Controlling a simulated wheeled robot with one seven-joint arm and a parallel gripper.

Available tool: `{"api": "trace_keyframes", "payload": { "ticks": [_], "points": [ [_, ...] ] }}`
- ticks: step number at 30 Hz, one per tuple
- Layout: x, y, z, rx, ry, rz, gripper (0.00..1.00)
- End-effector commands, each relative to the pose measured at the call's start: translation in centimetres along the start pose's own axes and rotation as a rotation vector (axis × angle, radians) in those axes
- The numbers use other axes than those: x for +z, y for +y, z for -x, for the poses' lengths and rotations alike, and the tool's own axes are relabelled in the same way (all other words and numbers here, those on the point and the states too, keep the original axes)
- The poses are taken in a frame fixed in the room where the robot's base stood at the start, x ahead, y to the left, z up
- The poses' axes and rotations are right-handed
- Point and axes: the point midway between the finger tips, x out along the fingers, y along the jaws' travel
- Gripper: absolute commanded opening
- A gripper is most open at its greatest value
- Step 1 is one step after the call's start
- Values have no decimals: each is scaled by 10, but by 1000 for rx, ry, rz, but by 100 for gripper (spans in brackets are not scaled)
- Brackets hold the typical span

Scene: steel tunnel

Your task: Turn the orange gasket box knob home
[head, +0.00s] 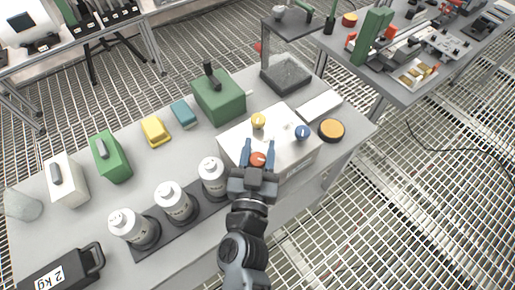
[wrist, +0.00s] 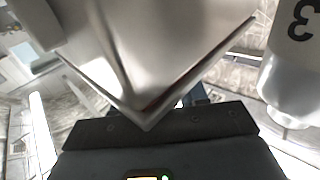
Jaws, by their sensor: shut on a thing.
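The gasket box (head: 290,165) is a pale metal box on the grey bench. Its top carries a yellow knob (head: 258,121), a blue knob (head: 302,132) and an orange-red knob (head: 257,159) at the near left. My gripper (head: 258,152) is over the near side of the box, its two blue fingers on either side of the orange knob, shut on it. In the wrist view the metal box (wrist: 150,50) fills the upper middle, above the dark gripper body (wrist: 165,140); the knob and the fingertips are hidden there.
Numbered white bottles (head: 212,178) stand in a dark rack close left of my gripper; one bottle (wrist: 290,75) shows in the wrist view. A green box (head: 218,98) with a black handle stands behind. An amber disc (head: 331,130) and a white block (head: 320,106) lie right of the gasket box.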

Motion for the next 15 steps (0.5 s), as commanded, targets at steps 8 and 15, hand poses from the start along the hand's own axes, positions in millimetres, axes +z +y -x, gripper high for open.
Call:
{"api": "trace_keyframes", "payload": {
  "ticks": [8,15],
  "points": [
    [3,3,1,184,-6,-4,12],
    [3,5,1,312,-5,-4,12]
  ]
}}
